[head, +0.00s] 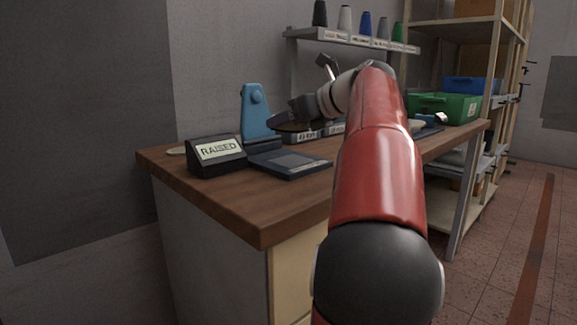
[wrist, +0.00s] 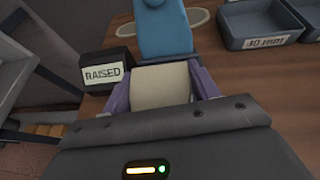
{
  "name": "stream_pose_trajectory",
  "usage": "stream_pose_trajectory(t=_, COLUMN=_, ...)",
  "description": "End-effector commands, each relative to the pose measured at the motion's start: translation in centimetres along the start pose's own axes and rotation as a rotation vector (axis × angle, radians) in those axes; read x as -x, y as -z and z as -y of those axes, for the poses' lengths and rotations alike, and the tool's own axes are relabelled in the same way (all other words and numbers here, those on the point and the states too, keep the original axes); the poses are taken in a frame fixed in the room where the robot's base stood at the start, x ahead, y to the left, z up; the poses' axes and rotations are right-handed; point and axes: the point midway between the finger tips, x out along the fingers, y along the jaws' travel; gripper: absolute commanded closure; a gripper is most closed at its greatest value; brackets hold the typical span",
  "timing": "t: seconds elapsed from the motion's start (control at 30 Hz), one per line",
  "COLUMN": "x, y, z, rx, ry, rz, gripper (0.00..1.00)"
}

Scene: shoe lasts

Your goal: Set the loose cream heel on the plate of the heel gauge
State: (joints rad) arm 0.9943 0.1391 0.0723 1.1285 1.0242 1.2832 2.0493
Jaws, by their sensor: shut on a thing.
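The cream heel (wrist: 160,86) is between the purple fingers of my gripper (wrist: 161,90) in the wrist view, with a finger on each side. My gripper is shut on it. In the head view my gripper (head: 290,121) is a dark shape above the bench near the gauge, and I cannot make out the heel there. The heel gauge has a blue upright (head: 256,113), also in the wrist view (wrist: 164,28) just beyond the heel. Its dark flat plate (head: 290,162) looks bare in the head view; in the wrist view the heel and gripper hide most of it.
A black box with a "RAISED" sign (head: 217,155) stands left of the plate, close to my gripper's left in the wrist view (wrist: 106,72). Grey labelled trays (wrist: 262,22) lie to the right. A shelf of cones (head: 355,36) and a green crate (head: 445,107) are farther back.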

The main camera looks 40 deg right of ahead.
Motion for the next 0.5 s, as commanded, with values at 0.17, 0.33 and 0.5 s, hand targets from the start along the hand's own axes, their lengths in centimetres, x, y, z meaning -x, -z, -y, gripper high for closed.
stream_pose_trajectory(t=0.17, x=-1.0, y=2.5, z=0.0, rx=0.000, ry=0.000, rz=0.000, gripper=0.68)
stream_pose_trajectory(t=0.33, x=-1.4, y=3.5, z=0.0, rx=0.000, ry=0.001, rz=0.000, gripper=0.68)
stream_pose_trajectory(t=0.5, x=-2.4, y=5.8, z=0.0, rx=-0.002, ry=0.000, rz=0.000, gripper=0.68)
